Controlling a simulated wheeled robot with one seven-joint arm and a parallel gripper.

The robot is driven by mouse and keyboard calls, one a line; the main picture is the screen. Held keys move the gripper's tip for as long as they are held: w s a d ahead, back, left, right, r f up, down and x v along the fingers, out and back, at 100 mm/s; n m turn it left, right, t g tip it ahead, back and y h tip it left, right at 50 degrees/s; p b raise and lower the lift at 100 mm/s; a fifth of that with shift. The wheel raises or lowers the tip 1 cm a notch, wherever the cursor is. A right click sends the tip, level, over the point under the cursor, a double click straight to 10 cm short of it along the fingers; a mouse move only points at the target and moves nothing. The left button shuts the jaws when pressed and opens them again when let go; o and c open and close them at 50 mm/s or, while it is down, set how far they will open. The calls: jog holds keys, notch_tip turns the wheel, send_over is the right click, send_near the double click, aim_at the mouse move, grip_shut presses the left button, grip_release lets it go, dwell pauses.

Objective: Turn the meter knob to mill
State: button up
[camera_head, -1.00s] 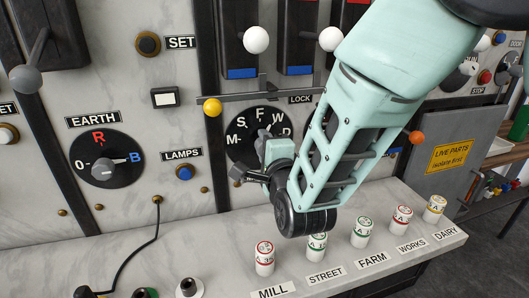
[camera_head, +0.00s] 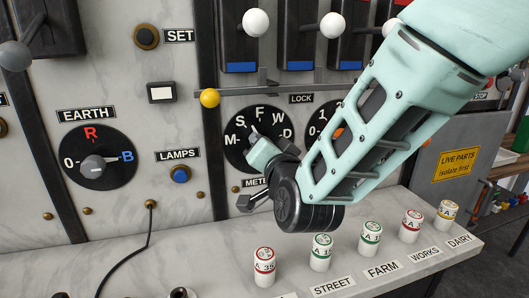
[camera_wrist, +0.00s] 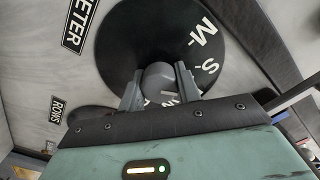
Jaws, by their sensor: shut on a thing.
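The meter dial (camera_head: 232,153) is a black disc lettered M, S, F, W and D on the grey panel. In the wrist view the dial (camera_wrist: 120,50) fills the upper middle, with M and S at its right. My gripper (camera_head: 256,138) is at the middle of the dial. In the wrist view my gripper (camera_wrist: 159,86) has one finger on each side of the grey meter knob (camera_wrist: 158,76) and is shut on it. The fingers and wrist hide part of the dial, and I cannot tell which letter the knob points to.
The METER label (camera_head: 255,183) is partly covered by my wrist. A yellow-ended lever (camera_head: 210,98) is above the dial, and the EARTH dial (camera_head: 97,172) is at the left. Several labelled cylinders, one with red bands (camera_head: 264,266), stand on the ledge below.

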jog(key=n, duration=0.5)
jog(key=shift+f+n, duration=0.1)
jog(key=shift+n, duration=0.2)
jog(key=n, duration=0.5)
jog(key=shift+n, duration=0.3)
jog(key=shift+f, duration=0.1)
jog(key=o, duration=1)
jog(key=shift+c, duration=0.2)
